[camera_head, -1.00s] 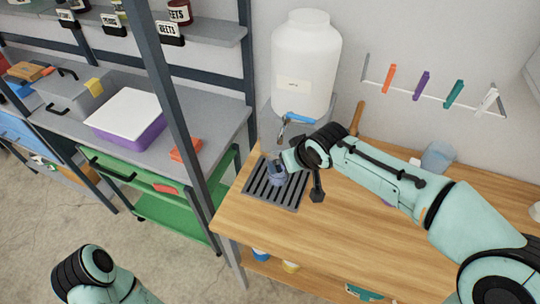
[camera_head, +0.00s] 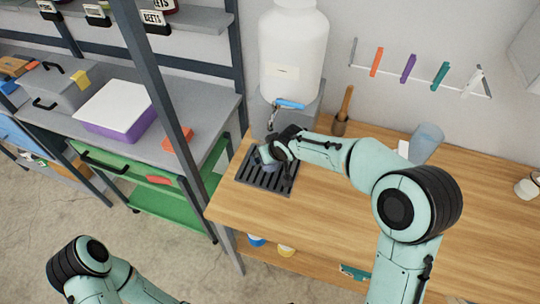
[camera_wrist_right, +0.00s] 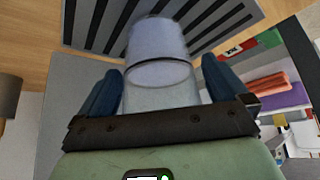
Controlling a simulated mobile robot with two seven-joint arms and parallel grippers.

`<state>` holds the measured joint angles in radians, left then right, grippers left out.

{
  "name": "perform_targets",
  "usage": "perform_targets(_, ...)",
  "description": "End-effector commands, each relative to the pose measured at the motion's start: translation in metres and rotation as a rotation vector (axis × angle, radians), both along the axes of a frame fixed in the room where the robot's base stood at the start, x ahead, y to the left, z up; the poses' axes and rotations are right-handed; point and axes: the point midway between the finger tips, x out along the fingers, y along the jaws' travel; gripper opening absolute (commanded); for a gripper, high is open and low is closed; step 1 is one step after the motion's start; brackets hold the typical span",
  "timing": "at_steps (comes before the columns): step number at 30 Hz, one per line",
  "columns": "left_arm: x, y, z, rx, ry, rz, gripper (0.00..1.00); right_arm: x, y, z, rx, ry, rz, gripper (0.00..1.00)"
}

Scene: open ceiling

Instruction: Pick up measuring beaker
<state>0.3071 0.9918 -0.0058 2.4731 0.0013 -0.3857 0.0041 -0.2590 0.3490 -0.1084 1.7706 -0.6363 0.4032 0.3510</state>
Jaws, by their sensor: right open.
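A bluish translucent cup, which looks like the measuring beaker (camera_wrist_right: 157,48), stands on the dark drain grate (camera_head: 278,182) under the tap. My right gripper (camera_head: 267,150) is at the cup. In the right wrist view, my right gripper (camera_wrist_right: 162,92) is open with one dark blue finger on each side of the cup. I cannot tell whether either finger touches it. In the head view the gripper hides most of the cup. My left gripper is out of view; only part of my left arm shows at lower left.
A large white jug (camera_head: 293,65) with a blue-handled tap (camera_head: 289,104) stands right behind the grate. A shelf post (camera_head: 160,90) stands left.

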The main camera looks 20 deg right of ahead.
Motion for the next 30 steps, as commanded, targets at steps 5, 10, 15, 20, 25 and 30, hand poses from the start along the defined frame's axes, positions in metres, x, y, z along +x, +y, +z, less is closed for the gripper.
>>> perform_targets(5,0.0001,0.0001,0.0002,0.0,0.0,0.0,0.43,0.002,-0.0002,-0.0029,0.0,-0.001,-0.001,1.0)
perform_targets(10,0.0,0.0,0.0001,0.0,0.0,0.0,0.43,0.0017,-0.0001,-0.0028,0.0,-0.001,0.0,0.77)
perform_targets(15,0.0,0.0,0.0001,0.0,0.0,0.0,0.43,0.002,0.0002,-0.0023,0.0,-0.002,0.0,0.38)
perform_targets(20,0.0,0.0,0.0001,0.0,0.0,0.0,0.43,0.0018,0.0001,-0.0023,0.0,-0.002,0.0,0.38)
perform_targets(25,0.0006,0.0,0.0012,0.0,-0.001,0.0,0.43,0.0028,-0.0003,-0.0003,0.0,-0.002,0.0,0.38)
perform_targets(30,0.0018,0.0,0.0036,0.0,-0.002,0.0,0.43,0.0049,-0.0016,0.0045,0.0,-0.002,0.0,0.38)
